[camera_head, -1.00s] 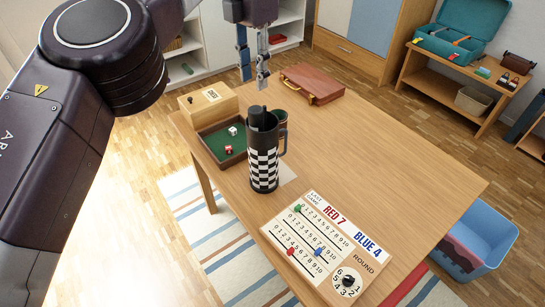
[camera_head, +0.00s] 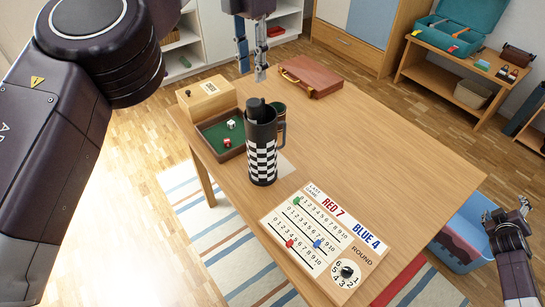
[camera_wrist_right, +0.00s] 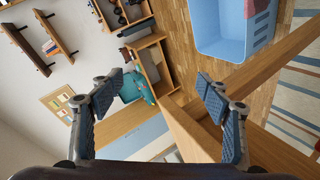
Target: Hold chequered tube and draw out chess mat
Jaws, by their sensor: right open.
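The chequered tube (camera_head: 263,160) stands upright on the wooden table, black above and below its black-and-white check band, with a handle on its right side. A dark roll (camera_head: 256,110), which looks like the chess mat, sticks out of its top. My left gripper (camera_head: 253,74) points down behind and above the tube, apart from it, its two fingers parted and empty. My right gripper (camera_head: 506,211) is open and empty beyond the table's right edge. In the right wrist view its parted fingers (camera_wrist_right: 160,100) show nothing between them; neither tube nor mat is there.
A green-lined dice tray (camera_head: 229,151) and a wooden box (camera_head: 207,99) sit left of the tube. A brown case (camera_head: 311,76) lies behind. A score board (camera_head: 325,236) lies in front. A blue bin (camera_head: 463,236) stands right of the table. The table's right half is clear.

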